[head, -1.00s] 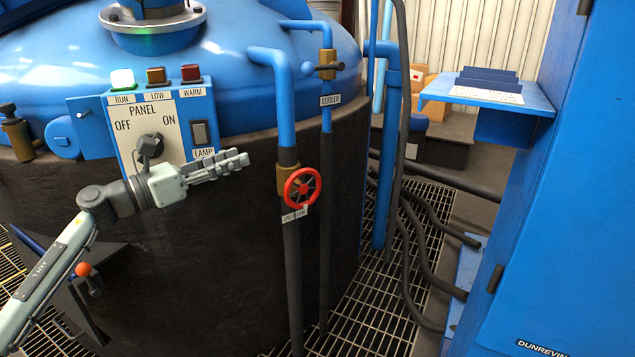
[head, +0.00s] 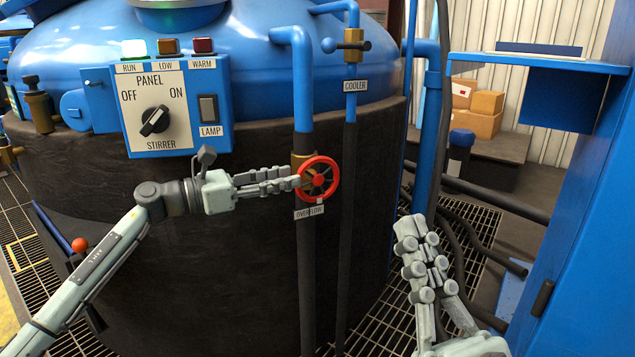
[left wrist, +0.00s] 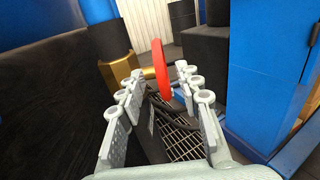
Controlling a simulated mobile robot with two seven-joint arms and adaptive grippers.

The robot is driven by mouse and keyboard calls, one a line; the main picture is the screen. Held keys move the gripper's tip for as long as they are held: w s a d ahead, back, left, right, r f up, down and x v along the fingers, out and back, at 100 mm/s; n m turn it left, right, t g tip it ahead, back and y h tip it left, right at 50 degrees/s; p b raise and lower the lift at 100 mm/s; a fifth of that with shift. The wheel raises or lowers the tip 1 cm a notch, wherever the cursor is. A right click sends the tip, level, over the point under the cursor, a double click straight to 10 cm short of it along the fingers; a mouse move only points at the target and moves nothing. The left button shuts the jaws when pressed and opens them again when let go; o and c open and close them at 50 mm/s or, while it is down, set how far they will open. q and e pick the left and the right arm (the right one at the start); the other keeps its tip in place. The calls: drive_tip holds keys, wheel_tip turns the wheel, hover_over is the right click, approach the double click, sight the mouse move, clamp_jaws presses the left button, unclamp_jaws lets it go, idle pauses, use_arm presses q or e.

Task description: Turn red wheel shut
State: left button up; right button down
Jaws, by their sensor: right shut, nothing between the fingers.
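The red wheel (head: 319,180) is mounted on the brass valve of the overflow pipe, above a tag reading OVERFLOW (head: 309,212). My left gripper (head: 296,180) reaches in from the left, its fingertips at the wheel's left edge. In the left wrist view the red wheel (left wrist: 161,70) stands edge-on between the two spread fingers, with gaps on both sides. Whether a finger touches the rim cannot be told. My right gripper (head: 424,250) is shut and empty, below and to the right of the wheel.
The switch panel (head: 160,105) is on the tank above my left gripper. The cooler pipe (head: 349,200) runs just right of the wheel. Dark hoses (head: 480,235) and a blue cabinet (head: 580,230) are at the right. Metal grating (head: 375,325) covers the floor.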

sight(337, 168)
use_arm(q)
drive_tip(key=x, duration=0.7)
drive_tip(key=shift+w+d, duration=0.15)
drive_tip(key=shift+d, duration=0.25)
clamp_jaws()
